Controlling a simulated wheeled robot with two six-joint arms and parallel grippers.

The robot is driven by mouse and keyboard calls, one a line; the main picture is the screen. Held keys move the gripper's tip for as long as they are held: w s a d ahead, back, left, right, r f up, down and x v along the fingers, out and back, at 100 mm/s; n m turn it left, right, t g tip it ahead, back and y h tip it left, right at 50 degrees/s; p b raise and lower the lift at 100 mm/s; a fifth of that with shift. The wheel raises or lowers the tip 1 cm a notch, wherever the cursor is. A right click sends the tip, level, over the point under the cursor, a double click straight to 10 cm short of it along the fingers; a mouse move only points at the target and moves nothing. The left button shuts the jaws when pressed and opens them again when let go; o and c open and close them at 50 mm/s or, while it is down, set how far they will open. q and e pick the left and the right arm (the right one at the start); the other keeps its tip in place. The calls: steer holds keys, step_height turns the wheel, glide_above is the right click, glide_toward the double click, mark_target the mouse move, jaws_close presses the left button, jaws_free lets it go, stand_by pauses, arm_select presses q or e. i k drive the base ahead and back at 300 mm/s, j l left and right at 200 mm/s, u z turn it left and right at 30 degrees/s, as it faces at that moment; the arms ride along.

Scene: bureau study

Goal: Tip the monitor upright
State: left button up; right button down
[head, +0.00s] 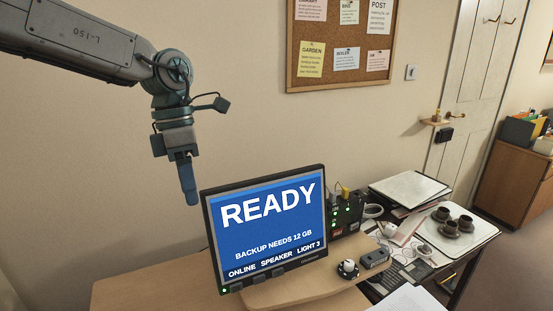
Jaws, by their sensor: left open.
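The monitor (268,225) stands on the desk in the head view, its screen facing me. It looks roughly upright, and its top edge slopes up to the right in the picture. The blue screen reads READY, with smaller lines on backup, online, speaker and light. My left gripper (189,197) hangs pointing down, above and to the left of the monitor's top left corner, apart from it. It is open, and nothing shows in it. My right gripper is not in view.
A wooden desk (150,287) carries the monitor. A black box with green lights (346,215) stands right behind it. A tray with dark cups (480,233) is farther right.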

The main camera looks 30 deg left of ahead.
mark_target(256, 226)
steer(key=i, duration=1)
